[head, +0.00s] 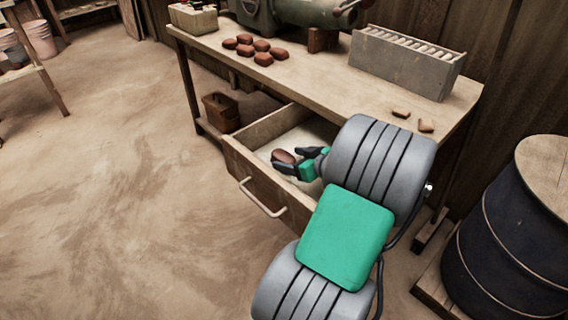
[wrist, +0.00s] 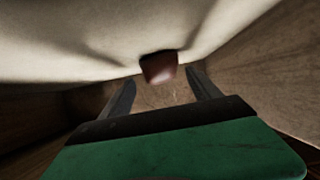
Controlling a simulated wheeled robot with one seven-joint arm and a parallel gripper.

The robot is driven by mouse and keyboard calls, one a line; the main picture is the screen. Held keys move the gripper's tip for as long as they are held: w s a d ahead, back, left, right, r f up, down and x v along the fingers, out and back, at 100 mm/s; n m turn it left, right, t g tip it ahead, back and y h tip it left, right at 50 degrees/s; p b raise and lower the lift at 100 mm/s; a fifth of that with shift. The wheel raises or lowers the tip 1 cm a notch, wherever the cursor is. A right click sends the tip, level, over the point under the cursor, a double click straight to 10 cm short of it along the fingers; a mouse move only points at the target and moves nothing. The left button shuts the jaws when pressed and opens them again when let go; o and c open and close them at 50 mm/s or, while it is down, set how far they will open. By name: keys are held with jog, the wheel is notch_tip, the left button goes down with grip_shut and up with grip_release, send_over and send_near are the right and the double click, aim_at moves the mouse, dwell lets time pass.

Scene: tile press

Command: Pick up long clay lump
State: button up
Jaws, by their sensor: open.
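A reddish-brown clay lump (head: 283,156) lies in the open drawer (head: 240,165) of the workbench. My gripper (head: 292,161) is inside the drawer, right beside the lump, with its fingers open. In the wrist view the lump (wrist: 158,67) shows ahead of my open fingers (wrist: 160,88), roughly centred between their tips, on or against a pale surface. I cannot tell whether a finger touches it. Its full length is hard to judge. Several other brown clay lumps (head: 263,46) lie in a group on the workbench top.
The drawer walls (wrist: 245,75) stand close around my gripper. The workbench (head: 300,72) carries a green machine (head: 295,12), a grey slotted block (head: 405,66) and small brown pieces (head: 401,113). A dark barrel (head: 510,235) stands at right.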

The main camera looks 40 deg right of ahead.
aim_at(286, 157)
jog(key=x, duration=0.3)
jog(key=shift+w+a+b, duration=0.1)
jog(key=shift+w+b, duration=0.05)
jog(key=shift+b, duration=0.15)
grip_shut()
dwell(0.4)
jog(key=shift+r, duration=0.1)
